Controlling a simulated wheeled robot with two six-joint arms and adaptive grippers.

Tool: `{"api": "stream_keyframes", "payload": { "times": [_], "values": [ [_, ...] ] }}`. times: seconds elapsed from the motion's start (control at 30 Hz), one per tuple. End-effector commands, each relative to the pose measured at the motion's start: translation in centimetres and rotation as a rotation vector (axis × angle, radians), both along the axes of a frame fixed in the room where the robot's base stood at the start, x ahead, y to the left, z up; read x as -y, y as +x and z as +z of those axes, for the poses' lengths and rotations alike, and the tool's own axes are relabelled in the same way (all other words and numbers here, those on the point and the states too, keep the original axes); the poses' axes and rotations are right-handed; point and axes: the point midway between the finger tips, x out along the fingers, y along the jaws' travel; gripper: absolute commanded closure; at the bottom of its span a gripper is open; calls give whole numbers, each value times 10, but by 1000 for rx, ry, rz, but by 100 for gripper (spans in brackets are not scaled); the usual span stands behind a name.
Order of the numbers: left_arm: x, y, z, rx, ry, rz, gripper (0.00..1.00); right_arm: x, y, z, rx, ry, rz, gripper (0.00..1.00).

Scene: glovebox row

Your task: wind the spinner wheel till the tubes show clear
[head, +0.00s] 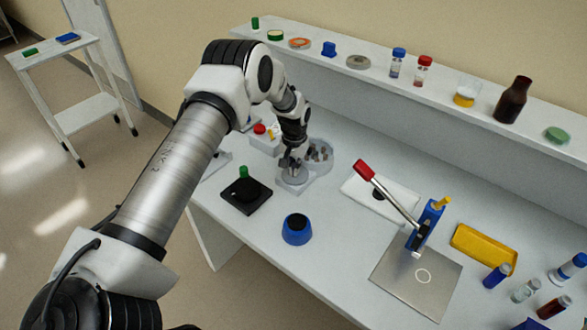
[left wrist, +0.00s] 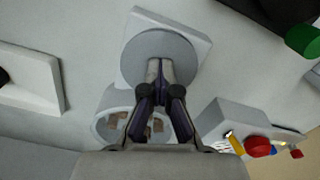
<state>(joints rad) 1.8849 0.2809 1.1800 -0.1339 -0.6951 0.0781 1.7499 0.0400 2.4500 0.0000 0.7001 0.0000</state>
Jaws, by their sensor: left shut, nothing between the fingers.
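The spinner has a white base with a flat grey wheel (head: 296,175). Behind it is a round pale drum (head: 320,153) with several brownish tubes. In the left wrist view the grey wheel (left wrist: 150,45) lies under and beyond my fingertips, and the drum (left wrist: 103,127) with brown, cloudy-looking tubes is partly hidden behind the fingers. My left gripper (head: 289,163) points down over the wheel, its fingers shut with nothing between them. It also shows in the left wrist view (left wrist: 161,80). I cannot tell whether the tips touch the wheel. My right gripper is not in view.
A black block with a green knob (head: 243,190) stands left of the wheel, and a grey box with a red button (head: 260,130) behind it. A blue round pot (head: 297,229) is in front. A red-handled lever press (head: 410,225) stands to the right. Bottles line the back shelf.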

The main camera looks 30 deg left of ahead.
Motion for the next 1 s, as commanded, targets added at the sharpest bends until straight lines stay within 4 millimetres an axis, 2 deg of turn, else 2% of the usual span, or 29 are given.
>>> {"api": "stream_keyframes", "payload": {
  "times": [0.03,0.7,0.77,0.8,0.87,0.93,1.0],
  "values": [
    [2,-3,-7,-9,-2,0,100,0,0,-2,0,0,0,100],
    [2,-4,-7,-11,-3,0,100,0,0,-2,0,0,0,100],
    [2,-4,-7,-11,-3,0,81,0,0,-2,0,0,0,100],
    [2,-4,-7,-11,-3,-1,67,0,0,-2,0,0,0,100],
    [2,-4,-7,-11,-2,-1,50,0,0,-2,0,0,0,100],
    [2,-4,-7,-11,-2,0,21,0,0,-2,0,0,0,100],
    [1,-4,-6,-10,-1,0,0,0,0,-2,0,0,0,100]
  ]
}}
